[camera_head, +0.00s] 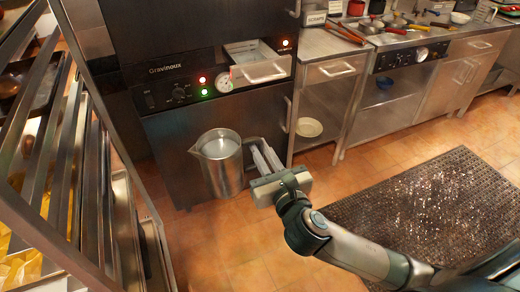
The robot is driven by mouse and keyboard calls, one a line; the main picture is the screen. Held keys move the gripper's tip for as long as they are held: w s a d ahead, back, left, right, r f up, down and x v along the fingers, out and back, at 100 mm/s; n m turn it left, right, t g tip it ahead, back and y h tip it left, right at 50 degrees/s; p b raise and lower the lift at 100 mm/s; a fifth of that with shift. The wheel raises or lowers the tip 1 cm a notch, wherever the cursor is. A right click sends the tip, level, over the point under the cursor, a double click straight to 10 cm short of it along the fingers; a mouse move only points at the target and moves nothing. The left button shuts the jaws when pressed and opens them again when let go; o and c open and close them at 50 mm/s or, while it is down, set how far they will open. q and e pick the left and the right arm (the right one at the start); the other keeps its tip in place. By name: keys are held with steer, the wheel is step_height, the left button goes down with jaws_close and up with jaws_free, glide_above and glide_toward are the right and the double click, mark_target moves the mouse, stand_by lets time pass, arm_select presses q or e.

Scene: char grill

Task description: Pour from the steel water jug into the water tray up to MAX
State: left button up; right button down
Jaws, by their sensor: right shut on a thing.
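The steel water jug (222,168) is upright in front of the black oven's lower front, with its spout to the left and its handle to the right. Pale liquid shows near its rim. My right gripper (260,155) is shut on the jug's handle. The water tray (256,61) is the steel drawer with a handle in the oven front, above and right of the jug. It looks partly pulled out; a MAX mark cannot be made out. My left gripper is not in view.
The oven's control panel (176,88) has lit lamps and a round gauge (223,82). A steel rack (75,170) stands close on the left. Steel counters (335,75) run to the right. A dark mat (430,205) lies on the tiled floor.

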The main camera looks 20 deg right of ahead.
steer(key=shift+r, duration=0.15)
steer(key=shift+w+r, duration=0.1)
